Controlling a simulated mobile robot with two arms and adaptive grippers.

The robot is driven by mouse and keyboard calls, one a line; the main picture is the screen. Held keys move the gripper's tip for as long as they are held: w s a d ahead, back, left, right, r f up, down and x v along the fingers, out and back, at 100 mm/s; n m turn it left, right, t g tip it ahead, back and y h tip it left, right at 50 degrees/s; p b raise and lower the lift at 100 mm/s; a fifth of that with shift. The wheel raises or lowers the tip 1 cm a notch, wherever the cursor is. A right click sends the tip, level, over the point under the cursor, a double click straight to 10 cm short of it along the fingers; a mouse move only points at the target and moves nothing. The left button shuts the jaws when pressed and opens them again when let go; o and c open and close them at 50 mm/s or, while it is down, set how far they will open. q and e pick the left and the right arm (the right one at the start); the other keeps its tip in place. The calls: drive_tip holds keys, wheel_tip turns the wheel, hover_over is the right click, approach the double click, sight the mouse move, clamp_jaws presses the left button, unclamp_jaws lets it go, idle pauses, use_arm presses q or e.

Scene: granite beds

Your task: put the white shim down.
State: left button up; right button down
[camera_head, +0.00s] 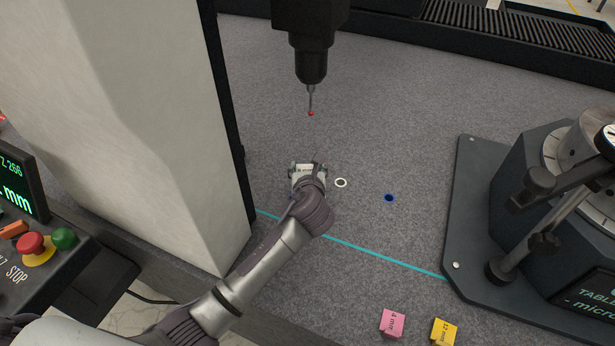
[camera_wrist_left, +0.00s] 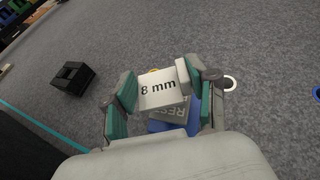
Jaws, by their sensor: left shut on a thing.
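The white shim (camera_wrist_left: 158,92), marked "8 mm", is between the fingers of my left gripper (camera_wrist_left: 155,90) in the left wrist view. In the head view the shim (camera_head: 304,169) shows pale at the tip of my left gripper (camera_head: 307,172), over the granite bed (camera_head: 390,140). The gripper is shut on it. Just beyond or under the shim, a grey face lettered "REST" (camera_wrist_left: 172,114) and a blue part (camera_wrist_left: 157,127) show, partly hidden by shim and fingers. I cannot tell whether the shim touches them. My right gripper is not in view.
A white ring (camera_head: 341,183) and a blue spot (camera_head: 389,198) lie right of my left gripper. A red-tipped probe (camera_head: 311,112) hangs behind it. Pink (camera_head: 392,323) and yellow (camera_head: 443,332) blocks lie at the front. A pale column (camera_head: 120,110) stands left, a rotary table (camera_head: 545,190) right.

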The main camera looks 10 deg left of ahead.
use_arm(q)
wheel_tip(320, 180, down, 3)
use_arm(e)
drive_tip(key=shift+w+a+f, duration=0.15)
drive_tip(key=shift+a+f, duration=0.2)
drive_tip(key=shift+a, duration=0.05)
use_arm(q)
drive_tip(key=shift+f, duration=0.1)
drive_tip(key=o, duration=1.3)
drive_tip(key=shift+c, duration=0.2)
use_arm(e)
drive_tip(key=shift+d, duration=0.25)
use_arm(q)
drive_tip(key=p+v, duration=0.1)
drive_tip(key=v, duration=1.1)
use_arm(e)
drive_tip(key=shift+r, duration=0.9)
